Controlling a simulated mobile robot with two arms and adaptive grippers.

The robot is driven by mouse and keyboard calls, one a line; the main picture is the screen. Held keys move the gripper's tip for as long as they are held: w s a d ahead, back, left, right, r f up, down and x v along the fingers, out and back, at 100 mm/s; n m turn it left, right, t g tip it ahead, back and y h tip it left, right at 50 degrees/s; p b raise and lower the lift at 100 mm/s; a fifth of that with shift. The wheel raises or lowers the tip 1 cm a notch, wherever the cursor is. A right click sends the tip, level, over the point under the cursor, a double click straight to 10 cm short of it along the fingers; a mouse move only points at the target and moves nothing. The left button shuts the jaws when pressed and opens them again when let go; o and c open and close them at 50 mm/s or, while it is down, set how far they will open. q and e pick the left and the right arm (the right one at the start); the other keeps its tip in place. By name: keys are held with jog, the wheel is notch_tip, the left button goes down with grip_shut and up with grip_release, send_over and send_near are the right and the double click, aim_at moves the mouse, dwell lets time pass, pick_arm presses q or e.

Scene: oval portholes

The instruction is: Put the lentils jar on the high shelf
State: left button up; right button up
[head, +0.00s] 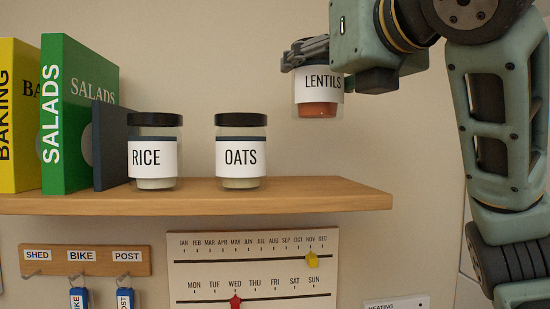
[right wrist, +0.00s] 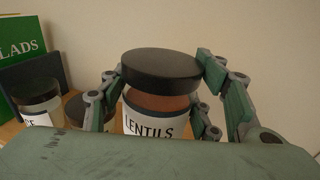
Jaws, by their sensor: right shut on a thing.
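The lentils jar (head: 318,92) has a white label and orange-brown contents. My right gripper (head: 308,52) is shut on it near its top and holds it upright in the air, above and to the right of the shelf's jars. In the right wrist view the lentils jar (right wrist: 158,95) shows its black lid between the fingers of my right gripper (right wrist: 160,85). The wooden high shelf (head: 300,196) runs across the head view, its right end below the held jar. My left gripper is in neither view.
The oats jar (head: 240,155) and rice jar (head: 154,155) stand on the shelf. A dark book (head: 110,150), green book (head: 75,120) and yellow book (head: 18,120) stand at left. The shelf right of the oats jar is clear. A calendar board (head: 250,265) and key rack (head: 85,260) hang below.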

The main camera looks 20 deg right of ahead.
jog(key=shift+w+d+f+p, duration=0.5)
jog(key=shift+w+d+f, duration=0.25)
jog(key=shift+w, duration=0.1)
jog(key=w+d+f, duration=0.1)
jog(key=w+f, duration=0.1)
jog(key=w+f+p, duration=0.1)
jog(key=w+f, duration=0.1)
jog(key=f, duration=0.1)
jog(key=w+d+f+p, duration=0.1)
jog(key=w+f, duration=0.1)
jog(key=shift+w+d+f, duration=0.3)
jog(key=shift+d+f, duration=0.05)
jog(key=shift+f, duration=0.3)
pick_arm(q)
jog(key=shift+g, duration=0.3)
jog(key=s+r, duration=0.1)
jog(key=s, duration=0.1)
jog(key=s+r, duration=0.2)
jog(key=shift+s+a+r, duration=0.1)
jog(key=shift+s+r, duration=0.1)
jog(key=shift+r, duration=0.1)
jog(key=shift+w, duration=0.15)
